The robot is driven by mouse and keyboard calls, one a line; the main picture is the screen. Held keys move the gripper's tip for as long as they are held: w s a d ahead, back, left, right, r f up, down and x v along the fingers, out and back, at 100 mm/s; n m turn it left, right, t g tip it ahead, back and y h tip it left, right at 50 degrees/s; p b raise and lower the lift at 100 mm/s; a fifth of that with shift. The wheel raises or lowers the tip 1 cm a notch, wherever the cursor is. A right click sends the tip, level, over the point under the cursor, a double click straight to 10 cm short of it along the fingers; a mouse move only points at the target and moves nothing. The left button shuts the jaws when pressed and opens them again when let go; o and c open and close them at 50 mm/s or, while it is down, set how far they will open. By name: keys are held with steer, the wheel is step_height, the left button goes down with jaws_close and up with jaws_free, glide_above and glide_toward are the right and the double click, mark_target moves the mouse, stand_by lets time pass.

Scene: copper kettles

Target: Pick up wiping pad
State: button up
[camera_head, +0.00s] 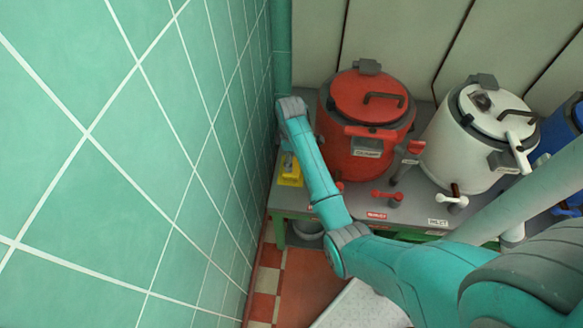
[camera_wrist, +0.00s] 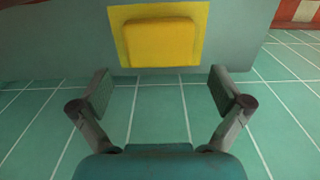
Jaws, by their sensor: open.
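The wiping pad (camera_wrist: 160,43) is a yellow block with rounded edges in the wrist view. It lies on a flat yellow square (camera_wrist: 121,16) on the grey bench top. My gripper (camera_wrist: 160,92) is open and empty, its two dark fingers spread wider than the pad. The pad lies beyond the fingertips, roughly centred between them. In the head view the yellow square (camera_head: 290,180) shows at the bench's left end, partly behind my arm. The pad on it is hard to make out there, and my gripper's fingers are hidden.
A red kettle (camera_head: 366,120) stands right of my arm, with a white kettle (camera_head: 478,140) and a blue one (camera_head: 556,135) farther right. A red tap (camera_head: 387,197) juts forward. The green tiled wall (camera_head: 150,130) is close on the left of the bench (camera_head: 345,200).

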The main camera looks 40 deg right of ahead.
mark_target(295, 176)
steer(key=shift+s+d+f, duration=0.1)
steer(key=shift+f, duration=1.55)
steer(key=shift+d+f, duration=0.1)
steer(key=shift+f, duration=1.5)
steer(key=c, duration=0.7)
